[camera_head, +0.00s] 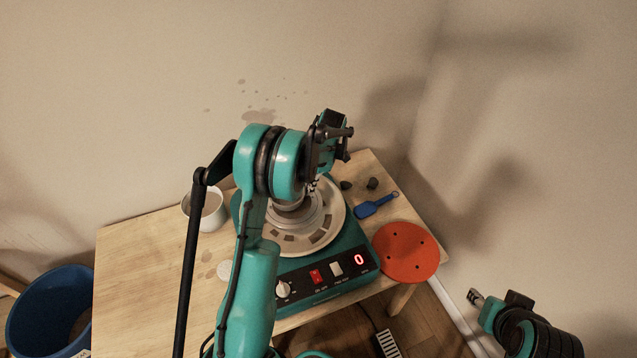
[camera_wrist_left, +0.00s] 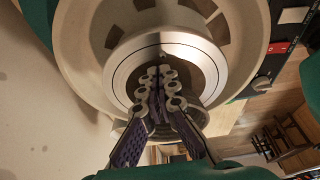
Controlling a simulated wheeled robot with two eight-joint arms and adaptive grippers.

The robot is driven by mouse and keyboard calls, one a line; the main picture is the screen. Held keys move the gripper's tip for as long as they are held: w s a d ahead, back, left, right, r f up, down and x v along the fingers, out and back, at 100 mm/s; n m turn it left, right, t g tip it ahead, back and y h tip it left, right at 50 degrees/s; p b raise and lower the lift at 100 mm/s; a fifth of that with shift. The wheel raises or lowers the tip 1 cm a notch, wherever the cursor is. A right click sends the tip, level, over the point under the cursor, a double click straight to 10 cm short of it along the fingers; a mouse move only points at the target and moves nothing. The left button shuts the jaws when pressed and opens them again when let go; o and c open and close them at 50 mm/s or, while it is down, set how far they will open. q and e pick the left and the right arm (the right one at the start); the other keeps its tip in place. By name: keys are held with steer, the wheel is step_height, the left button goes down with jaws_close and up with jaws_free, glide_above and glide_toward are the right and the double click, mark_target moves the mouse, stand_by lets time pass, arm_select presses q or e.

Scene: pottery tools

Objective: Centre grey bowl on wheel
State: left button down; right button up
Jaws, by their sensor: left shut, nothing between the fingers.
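The teal pottery wheel (camera_head: 325,275) stands on the wooden table, with a pale slotted splash pan (camera_head: 330,232) around its round head. A grey round form, seemingly the grey bowl (camera_head: 291,206), is on the wheel head, partly hidden by my left arm. My left gripper (camera_head: 313,184) is over the wheel, pointing down. Contact and exact centring cannot be told. My right gripper (camera_head: 476,296) is at lower right, away from the table; its jaws are unclear.
A white container (camera_head: 214,215) stands left of the wheel. A blue tool (camera_head: 376,204) and small dark lumps (camera_head: 372,183) lie at the right. A red-orange disc (camera_head: 405,251) lies by the right edge. A blue bin (camera_head: 48,312) is at lower left.

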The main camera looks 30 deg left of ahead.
arm_select(q)
steer(key=shift+s+a, duration=0.2)
arm_select(e)
steer(key=shift+w, duration=0.1)
arm_select(q)
steer(key=s+a, duration=0.2)
steer(key=s, duration=0.1)
steer(key=shift+a+b, duration=0.1)
steer(key=shift+b, duration=0.2)
arm_select(e)
steer(key=shift+w+d+f, duration=0.1)
steer(key=shift+d+f, duration=0.2)
steer(key=shift+f, duration=0.1)
arm_select(q)
steer(key=shift+w, duration=0.1)
arm_select(e)
steer(key=shift+w+d, duration=0.1)
